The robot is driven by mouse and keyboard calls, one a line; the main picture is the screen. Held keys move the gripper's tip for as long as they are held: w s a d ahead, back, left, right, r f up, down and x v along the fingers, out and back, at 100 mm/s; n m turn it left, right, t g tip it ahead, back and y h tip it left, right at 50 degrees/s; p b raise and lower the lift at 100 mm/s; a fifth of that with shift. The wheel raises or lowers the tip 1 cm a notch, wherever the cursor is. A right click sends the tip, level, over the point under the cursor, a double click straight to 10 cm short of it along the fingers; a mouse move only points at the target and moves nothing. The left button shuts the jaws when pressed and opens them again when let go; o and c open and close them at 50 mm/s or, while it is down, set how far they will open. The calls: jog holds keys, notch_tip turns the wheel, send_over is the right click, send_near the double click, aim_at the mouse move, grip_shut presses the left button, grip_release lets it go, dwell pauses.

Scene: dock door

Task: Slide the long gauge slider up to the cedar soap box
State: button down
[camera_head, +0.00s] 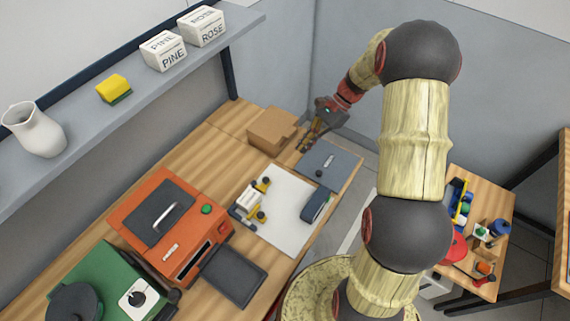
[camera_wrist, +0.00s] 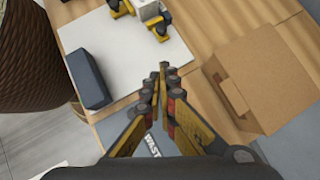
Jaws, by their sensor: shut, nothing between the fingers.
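A white board (camera_head: 283,212) lies on the wooden bench. On it a small white box (camera_head: 248,200) stands among yellow-and-black fittings (camera_head: 262,184); its label is not readable, so I cannot confirm it is the cedar box. A long dark blue block (camera_head: 316,206) lies near the board's right edge, apart from the box; it may be the long gauge slider. The wrist view also shows the block (camera_wrist: 88,78), the fittings (camera_wrist: 158,28) and part of the box (camera_wrist: 148,10). My gripper (camera_head: 304,146) is shut and empty, above the bench beyond the board's far edge.
A cardboard box (camera_head: 272,130) stands left of my gripper, close by. A grey panel (camera_head: 330,163) with a label lies beyond the board. An orange machine (camera_head: 170,225) stands left. The shelf holds PINE (camera_head: 163,50) and ROSE (camera_head: 202,26) boxes.

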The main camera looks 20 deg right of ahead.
jog(key=b, duration=0.2)
send_near(265, 190)
jog(key=w+d+f, duration=0.2)
jog(key=f, duration=0.1)
jog(key=d+f, duration=0.1)
jog(key=shift+w+d+f, duration=0.3)
jog(key=shift+w+f, duration=0.05)
jog(key=shift+w, duration=0.05)
jog(key=shift+s+a, duration=0.15)
jog(key=shift+a, duration=1)
jog(key=shift+a+f, duration=0.15)
jog(key=shift+a, duration=0.45)
jog(key=shift+s+a, duration=0.1)
jog(key=s+a, duration=0.1)
jog(key=a, duration=0.1)
jog(key=shift+s+a+p, duration=0.4)
jog(key=shift+s+a, duration=0.25)
jog(key=shift+a, duration=0.05)
jog(key=shift+d, duration=0.1)
